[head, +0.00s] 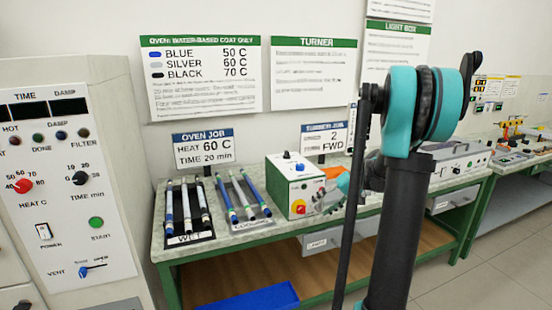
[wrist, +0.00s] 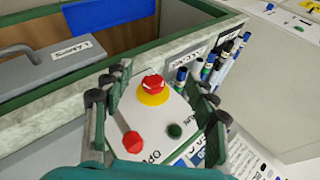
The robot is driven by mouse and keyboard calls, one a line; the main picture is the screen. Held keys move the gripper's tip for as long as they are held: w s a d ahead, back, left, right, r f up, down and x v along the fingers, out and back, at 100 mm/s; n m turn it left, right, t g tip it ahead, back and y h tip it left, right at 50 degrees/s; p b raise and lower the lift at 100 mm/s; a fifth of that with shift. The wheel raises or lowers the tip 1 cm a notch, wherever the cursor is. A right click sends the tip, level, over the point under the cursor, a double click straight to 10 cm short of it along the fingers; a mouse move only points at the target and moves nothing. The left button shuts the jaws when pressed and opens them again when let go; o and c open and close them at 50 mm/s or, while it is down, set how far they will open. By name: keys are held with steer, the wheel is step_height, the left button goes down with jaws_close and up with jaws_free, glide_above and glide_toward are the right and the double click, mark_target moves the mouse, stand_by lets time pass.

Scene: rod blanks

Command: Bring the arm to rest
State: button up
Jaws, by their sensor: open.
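My arm (head: 404,190) stands raised at the right of the head view, black with teal joints. My gripper (wrist: 153,88) shows in the wrist view with its fingers spread apart and nothing held between them. Below and between the fingers is a white control box with a red button on a yellow collar (wrist: 152,88), a red knob (wrist: 133,142) and a green button (wrist: 175,131). I cannot tell whether the fingers touch the box.
The bench (head: 172,241) carries a wet tray (head: 196,238) and a cooling rack (head: 250,226) with rods. A green-and-white box (head: 292,187) stands beside them. The oven panel (head: 60,170) is at the left. A blue bin (head: 250,299) lies below.

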steer(key=s+a+f+t+h, duration=0.1)
steer(key=s+f+h, duration=0.3)
steer(key=s, duration=0.8)
steer(key=s+f+t+h, duration=0.1)
steer(key=s+f+h, duration=0.3)
steer(key=s, duration=0.8)
steer(key=shift+s+a+f+t+h, duration=0.3)
steer(key=shift+a+f, duration=0.1)
steer(key=shift+f, duration=0.5)
steer(key=shift+w, duration=0.1)
